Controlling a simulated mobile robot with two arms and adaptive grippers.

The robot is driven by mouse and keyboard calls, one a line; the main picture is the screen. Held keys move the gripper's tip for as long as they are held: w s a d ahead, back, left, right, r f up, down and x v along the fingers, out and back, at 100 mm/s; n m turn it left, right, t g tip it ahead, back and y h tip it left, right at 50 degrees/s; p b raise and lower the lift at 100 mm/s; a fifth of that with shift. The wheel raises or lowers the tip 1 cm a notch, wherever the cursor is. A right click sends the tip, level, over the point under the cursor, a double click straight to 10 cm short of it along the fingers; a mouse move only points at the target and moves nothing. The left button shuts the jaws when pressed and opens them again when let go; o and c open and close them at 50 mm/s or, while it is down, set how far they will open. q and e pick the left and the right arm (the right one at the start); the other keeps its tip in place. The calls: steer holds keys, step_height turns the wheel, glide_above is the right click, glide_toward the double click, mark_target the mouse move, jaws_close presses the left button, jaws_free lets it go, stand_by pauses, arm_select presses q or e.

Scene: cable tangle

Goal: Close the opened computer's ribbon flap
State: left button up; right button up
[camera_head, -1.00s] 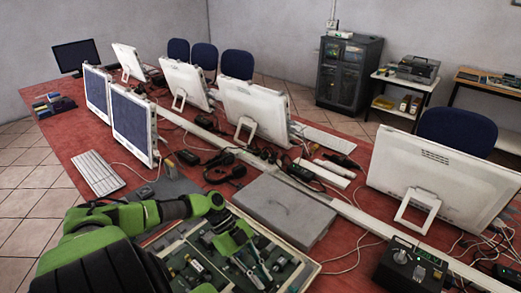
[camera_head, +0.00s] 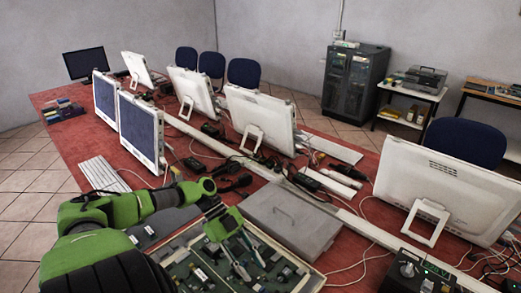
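The opened computer (camera_head: 205,272) is a shallow, light-rimmed case at the bottom centre, with green boards and dark parts inside. It is partly cut off by the lower frame edge and partly hidden by my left arm. The ribbon flap is too small to make out. My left gripper (camera_head: 245,261), green with grey fingers, hangs over the middle of the case, pointing down. Its two fingers stand apart with nothing visible between them. I cannot tell whether the fingertips touch the parts. My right gripper is not in view.
A closed grey box (camera_head: 293,218) lies just right of the case. A white keyboard (camera_head: 103,173) and upright screens (camera_head: 140,130) stand to the left and behind. Black adapters and loose cables (camera_head: 235,182) lie behind the case. A large white monitor (camera_head: 440,190) stands at right.

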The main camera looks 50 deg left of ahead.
arm_select(q)
steer(key=shift+v, duration=2.3)
steer(key=shift+s+f, duration=0.1)
